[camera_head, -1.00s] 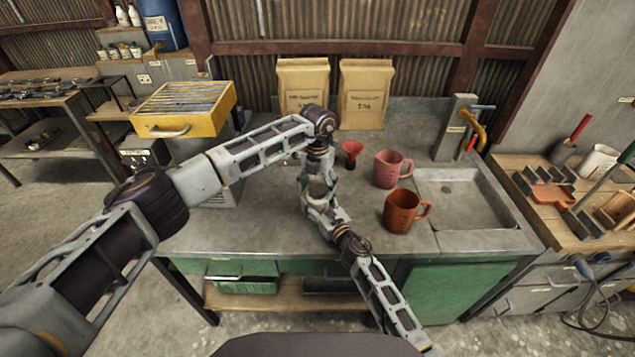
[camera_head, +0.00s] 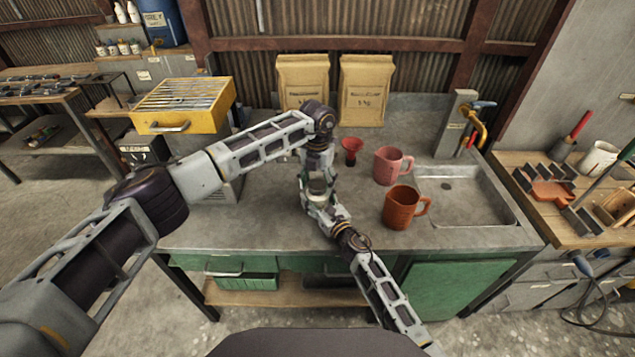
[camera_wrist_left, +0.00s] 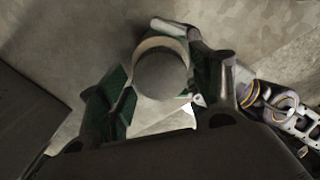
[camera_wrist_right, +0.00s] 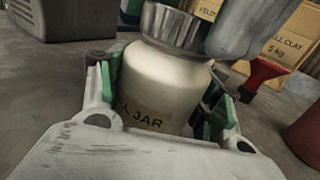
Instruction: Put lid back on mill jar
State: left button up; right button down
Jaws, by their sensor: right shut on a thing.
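The pale mill jar (camera_wrist_right: 160,85) stands upright on the grey worktop, its label partly readable in the right wrist view. A ribbed metal lid (camera_wrist_right: 172,25) sits on its mouth; its upper edge is cut off there. From above, the lid is a plain grey disc (camera_wrist_left: 162,74) with the pale jar around part of it. My right gripper (camera_head: 320,202) is shut on the jar's body from the near side, green pads at both sides. My left gripper (camera_head: 317,182) points down over the jar. Its fingers are apart, one on each side of the lid, and look open.
Two paper clay bags (camera_head: 303,82) (camera_head: 365,90) stand behind. A sink (camera_head: 470,222) is at the right. The worktop's front left is clear.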

pick_arm(q)
jog(key=shift+o, duration=0.3)
jog(key=shift+r, duration=0.1)
notch_tip(320, 180, up, 12)
dwell(0.7)
pick_arm(e)
jog(key=shift+c, duration=1.2)
grip_release()
jog(key=shift+s+d, duration=0.1)
jog(key=shift+s, duration=0.05)
jog(key=shift+v, duration=5.8)
pick_arm(q)
jog(key=shift+s, duration=0.1)
pick_arm(e)
jog(key=shift+s, duration=0.15)
